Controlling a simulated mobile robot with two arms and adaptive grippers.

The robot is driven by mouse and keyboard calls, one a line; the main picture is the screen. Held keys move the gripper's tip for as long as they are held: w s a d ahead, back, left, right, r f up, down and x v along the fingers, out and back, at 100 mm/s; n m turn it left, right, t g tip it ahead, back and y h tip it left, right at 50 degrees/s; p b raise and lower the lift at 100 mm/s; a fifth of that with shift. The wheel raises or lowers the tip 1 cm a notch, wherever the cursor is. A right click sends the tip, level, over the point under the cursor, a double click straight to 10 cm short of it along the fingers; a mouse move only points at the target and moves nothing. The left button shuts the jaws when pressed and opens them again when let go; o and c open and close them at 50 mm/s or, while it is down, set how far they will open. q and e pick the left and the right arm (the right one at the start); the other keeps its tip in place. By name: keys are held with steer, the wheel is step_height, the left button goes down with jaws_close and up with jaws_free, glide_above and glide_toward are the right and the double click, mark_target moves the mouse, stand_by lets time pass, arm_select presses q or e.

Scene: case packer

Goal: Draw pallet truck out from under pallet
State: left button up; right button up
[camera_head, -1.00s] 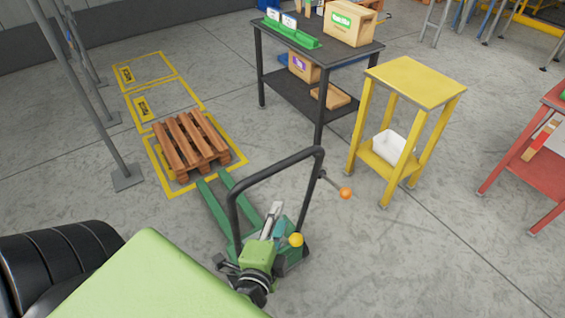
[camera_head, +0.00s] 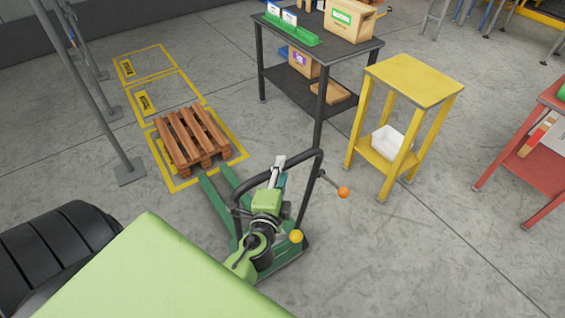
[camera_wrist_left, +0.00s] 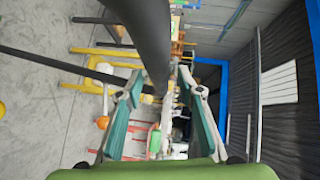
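The green pallet truck (camera_head: 222,212) stands mid-floor with a black looped handle (camera_head: 305,190). Its two forks point at the brown wooden pallet (camera_head: 190,138) and reach its near edge; I cannot tell whether the tips are under it. My left gripper (camera_head: 279,168) is at the top bar of the handle. In the left wrist view the gripper (camera_wrist_left: 155,95) has its fingers spread, with the black handle bar (camera_wrist_left: 150,40) running toward the gap between them. I cannot see whether they touch it. My right gripper is out of view.
Yellow floor markings (camera_head: 172,178) surround the pallet. A grey post (camera_head: 107,115) stands left of it. A dark table (camera_head: 320,45), a yellow stand (camera_head: 413,80) and a red table (camera_head: 535,165) stand to the right. Bare floor lies to the lower right.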

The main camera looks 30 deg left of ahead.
arm_select(q)
steer(key=shift+x, duration=1.1)
jaws_close()
steer(key=d, duration=0.1)
steer(key=s+d+b, duration=0.1)
steer(key=shift+d+f, duration=0.1)
steer(key=shift+d, duration=0.2)
jaws_free()
steer(key=shift+s+d, duration=0.1)
steer(key=v, duration=1.1)
steer(key=shift+s, duration=0.3)
